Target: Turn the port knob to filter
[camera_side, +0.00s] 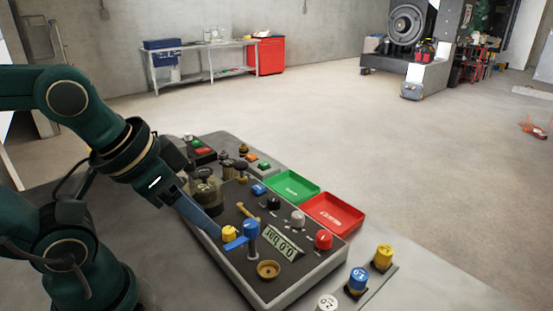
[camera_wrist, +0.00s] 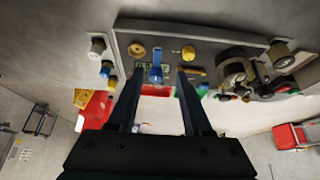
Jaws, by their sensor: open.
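A control panel (camera_side: 262,285) has several knobs and a display reading 0.0 bar (camera_side: 285,243). I cannot tell which knob is the port one, and no filter mark is readable. A yellow knob (camera_side: 229,232) and a blue handle (camera_side: 251,236) stand side by side near the panel's left edge. Black (camera_side: 273,202), grey (camera_side: 298,217) and red (camera_side: 323,239) knobs form a row to the right. My gripper (camera_side: 214,234) is open and empty, close beside the yellow knob. In the wrist view, the blue handle (camera_wrist: 155,72) shows between my fingertips (camera_wrist: 157,79); contact is unclear.
Green (camera_side: 291,187) and red (camera_side: 334,212) trays adjoin the panel's far edge. Yellow (camera_side: 383,257), blue (camera_side: 357,281) and white (camera_side: 327,302) capped pieces stand to the right. Gauges and fittings crowd the panel's back left.

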